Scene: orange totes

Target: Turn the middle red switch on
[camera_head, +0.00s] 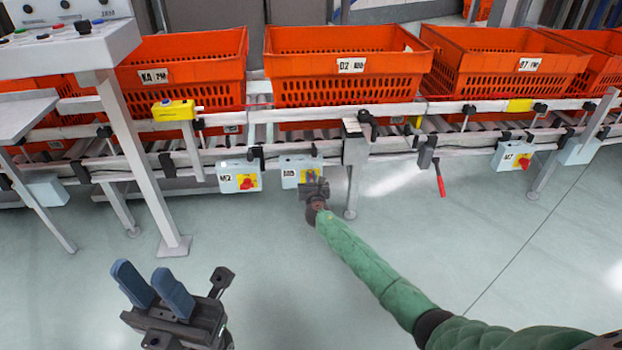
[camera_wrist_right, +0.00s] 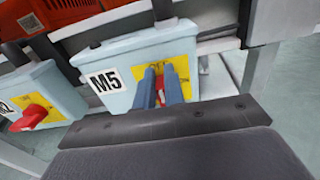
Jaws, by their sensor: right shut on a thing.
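The middle switch box, labelled M5 (camera_head: 289,171), is pale blue-grey and hangs under the conveyor rail; it also shows in the right wrist view (camera_wrist_right: 135,66). Its red switch (camera_wrist_right: 160,84) sits on a yellow plate (camera_wrist_right: 185,80). My right gripper (camera_head: 314,180) is at this box, its two blue fingers shut on the red switch. The fingers hide most of the knob, so I cannot tell its angle. My left gripper (camera_head: 143,271) is open and empty, low at the left over the floor, well away from the boxes.
A similar box (camera_head: 227,179) with a red switch hangs just left, and another (camera_head: 502,158) farther right. Orange totes (camera_head: 340,88) stand on the roller conveyor above. A rail leg (camera_head: 354,160) is right of the middle box. The floor in front is clear.

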